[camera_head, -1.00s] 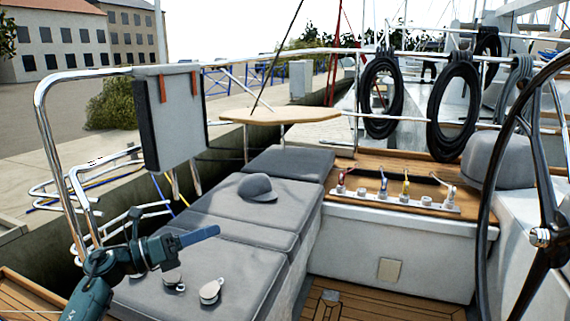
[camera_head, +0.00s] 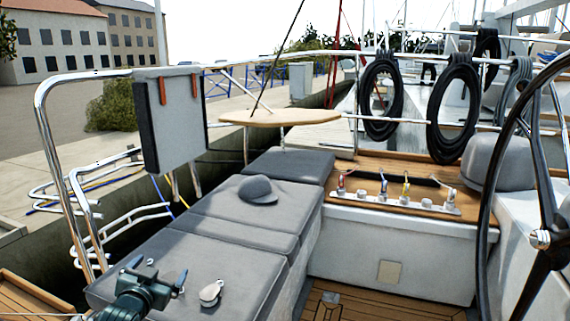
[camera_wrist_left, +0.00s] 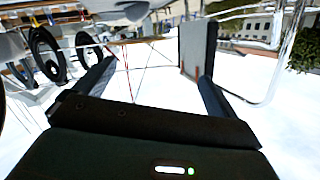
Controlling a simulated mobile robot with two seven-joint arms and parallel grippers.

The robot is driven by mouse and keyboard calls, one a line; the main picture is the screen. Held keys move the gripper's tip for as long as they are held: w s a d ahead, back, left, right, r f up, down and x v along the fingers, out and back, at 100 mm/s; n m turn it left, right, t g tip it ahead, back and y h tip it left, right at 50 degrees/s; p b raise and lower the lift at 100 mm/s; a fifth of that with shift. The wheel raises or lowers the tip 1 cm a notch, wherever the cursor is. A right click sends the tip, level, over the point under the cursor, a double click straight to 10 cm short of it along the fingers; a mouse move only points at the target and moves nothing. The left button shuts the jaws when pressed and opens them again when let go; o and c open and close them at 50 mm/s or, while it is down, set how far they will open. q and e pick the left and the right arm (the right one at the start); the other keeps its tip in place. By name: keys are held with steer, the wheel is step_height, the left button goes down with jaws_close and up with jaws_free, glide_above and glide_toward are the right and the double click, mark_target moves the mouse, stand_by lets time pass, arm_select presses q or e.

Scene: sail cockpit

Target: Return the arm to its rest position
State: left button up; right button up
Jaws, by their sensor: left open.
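My left gripper (camera_head: 157,270) is at the lower left of the head view, over the front part of the grey cockpit cushion (camera_head: 240,265). Its two fingers are spread apart and point away from me. In the left wrist view the gripper (camera_wrist_left: 155,83) is open, with nothing between its fingers. A pulley block (camera_head: 211,292) lies on the cushion just right of the gripper, apart from it. My right gripper is not in view.
A grey cap (camera_head: 258,189) lies on the cushion farther back. A wooden table (camera_head: 280,116) stands behind. A steel rail (camera_head: 55,150) rises at left and the wheel (camera_head: 488,190) at right. A row of rope clutches (camera_head: 400,200) sits on the ledge.

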arm_select(q)
steer(key=s+d+f+g+h, duration=0.1)
steer(key=s+d+f, duration=0.4)
steer(key=s+f, duration=0.2)
steer(key=s+d+f+g+h, duration=0.1)
steer(key=s+d+f, duration=0.4)
steer(key=s, duration=0.6)
steer(key=shift+f+g, duration=0.5)
steer(key=shift+f, duration=0.4)
steer(key=s+d+f, duration=0.1)
steer(key=s+d, duration=0.1)
steer(key=s, duration=0.3)
steer(key=s+d+g+h, duration=0.1)
steer(key=s+d, duration=0.1)
steer(key=s, duration=0.3)
steer(key=s+d+f+g, duration=0.1)
steer(key=s+d, duration=0.1)
steer(key=s, duration=0.3)
steer(key=shift+s+f+h, duration=0.3)
steer(key=shift+s+f, duration=0.05)
steer(key=shift+c, duration=0.3)
